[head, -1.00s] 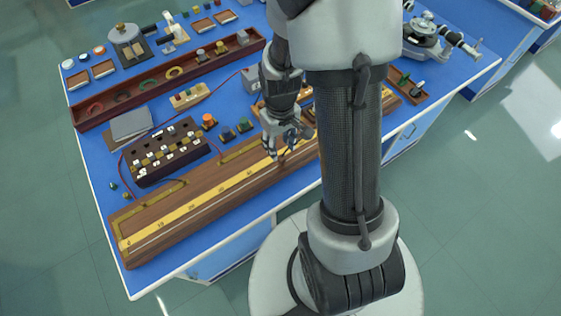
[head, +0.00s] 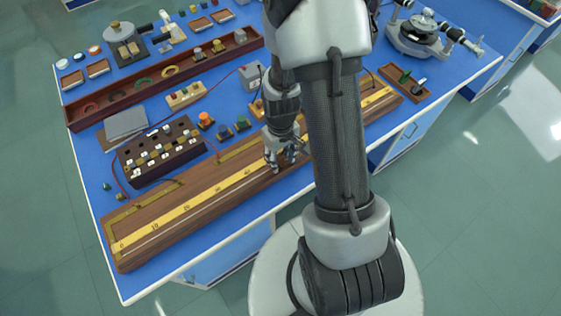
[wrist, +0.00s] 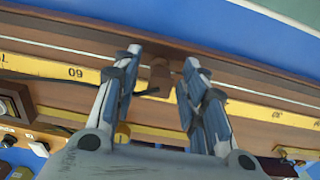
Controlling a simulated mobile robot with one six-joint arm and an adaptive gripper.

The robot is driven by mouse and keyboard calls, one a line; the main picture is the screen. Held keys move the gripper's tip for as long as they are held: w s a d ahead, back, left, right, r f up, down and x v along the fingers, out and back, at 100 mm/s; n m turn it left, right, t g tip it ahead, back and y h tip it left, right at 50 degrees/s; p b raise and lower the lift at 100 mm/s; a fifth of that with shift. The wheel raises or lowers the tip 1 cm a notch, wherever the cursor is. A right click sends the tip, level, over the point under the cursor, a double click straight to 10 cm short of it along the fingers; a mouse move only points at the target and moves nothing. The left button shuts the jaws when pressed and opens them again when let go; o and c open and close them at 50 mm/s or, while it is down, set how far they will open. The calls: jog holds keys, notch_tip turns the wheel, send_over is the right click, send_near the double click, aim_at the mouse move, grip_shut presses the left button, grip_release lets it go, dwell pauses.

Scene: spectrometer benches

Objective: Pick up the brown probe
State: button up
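In the head view my gripper (head: 280,160) is over the middle of the board, and the probe is hidden there or too small to make out.
A dark socket box (head: 152,170) with white labels stands to the left behind the board. A thin dark cable (wrist: 145,93) lies near the probe. A grey box (head: 254,76) and a long red-brown tray (head: 130,82) are farther back. The blue bench ends just in front of the board.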

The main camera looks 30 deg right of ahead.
aim_at(281, 156)
grip_shut()
dwell(0.3)
dwell(0.3)
notch_tip(281, 156, up, 19)
jog(key=p, duration=0.6)
jog(key=f+b, duration=0.3)
jog(key=f, duration=0.3)
jog(key=f+b, duration=0.3)
jog(key=f, duration=0.3)
jog(key=f+b, duration=0.3)
jog(key=f, duration=0.3)
jog(key=shift+w+f+b, duration=0.2)
jog(key=shift+w+b, duration=0.05)
jog(key=shift+b, duration=0.1)
